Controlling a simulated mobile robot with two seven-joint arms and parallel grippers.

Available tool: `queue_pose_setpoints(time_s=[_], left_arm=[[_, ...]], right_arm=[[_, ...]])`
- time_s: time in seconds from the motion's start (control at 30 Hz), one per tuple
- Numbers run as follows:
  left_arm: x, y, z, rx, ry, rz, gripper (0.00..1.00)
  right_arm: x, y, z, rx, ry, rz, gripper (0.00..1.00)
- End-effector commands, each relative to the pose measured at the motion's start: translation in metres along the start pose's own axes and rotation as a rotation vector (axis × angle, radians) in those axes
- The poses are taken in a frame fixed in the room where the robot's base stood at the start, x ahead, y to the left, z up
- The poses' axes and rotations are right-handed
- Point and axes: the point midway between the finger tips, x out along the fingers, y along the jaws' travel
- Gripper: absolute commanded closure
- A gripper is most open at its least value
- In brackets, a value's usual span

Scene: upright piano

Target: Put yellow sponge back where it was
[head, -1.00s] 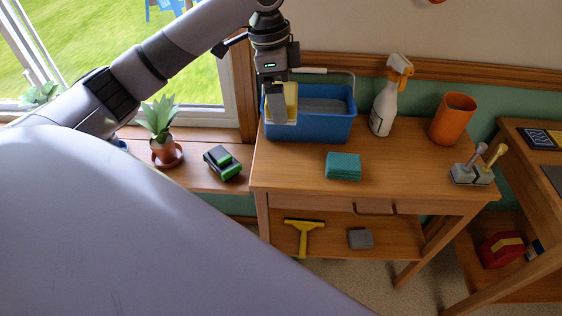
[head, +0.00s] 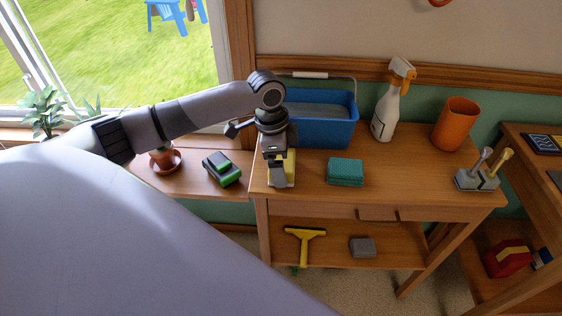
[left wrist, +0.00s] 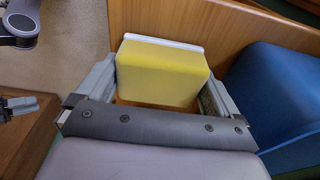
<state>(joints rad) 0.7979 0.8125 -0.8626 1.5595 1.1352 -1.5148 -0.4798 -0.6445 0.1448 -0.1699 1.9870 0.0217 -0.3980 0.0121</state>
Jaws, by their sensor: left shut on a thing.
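The yellow sponge (left wrist: 160,72) with a white layer along one face is between the fingers of my left gripper (left wrist: 157,88) in the left wrist view. My left gripper (head: 280,182) is shut on it. In the head view the sponge (head: 289,168) shows partly behind the fingers, low over the left end of the wooden table (head: 420,185). I cannot tell whether it touches the tabletop. A teal sponge stack (head: 345,171) lies to its right. The blue bucket (head: 325,133) stands behind it. My right gripper is not in view.
A spray bottle (head: 391,100), an orange cup (head: 456,124) and a grey holder with two handles (head: 478,176) stand on the table.

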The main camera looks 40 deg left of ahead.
Motion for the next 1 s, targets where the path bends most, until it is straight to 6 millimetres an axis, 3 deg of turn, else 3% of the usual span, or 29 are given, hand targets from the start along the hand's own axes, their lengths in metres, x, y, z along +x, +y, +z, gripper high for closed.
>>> queue_pose_setpoints(time_s=[0.33, 0.37, 0.67, 0.83, 1.0], left_arm=[[0.002, 0.0, 0.0, -0.001, 0.0, 0.001, 0.29], [0.003, 0.0, 0.0, -0.001, 0.0, 0.001, 0.02], [0.0, -0.001, 0.0, 0.0, 0.001, -0.002, 0.0], [-0.024, -0.001, -0.001, -0.001, 0.003, -0.002, 0.0], [-0.062, -0.001, -0.001, -0.001, 0.003, -0.004, 0.0]], right_arm=[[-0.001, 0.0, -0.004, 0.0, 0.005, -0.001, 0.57], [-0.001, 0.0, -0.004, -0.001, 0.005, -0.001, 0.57], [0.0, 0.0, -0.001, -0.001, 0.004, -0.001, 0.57], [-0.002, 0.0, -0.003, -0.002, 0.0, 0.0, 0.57], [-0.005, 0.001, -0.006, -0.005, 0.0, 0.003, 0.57]])
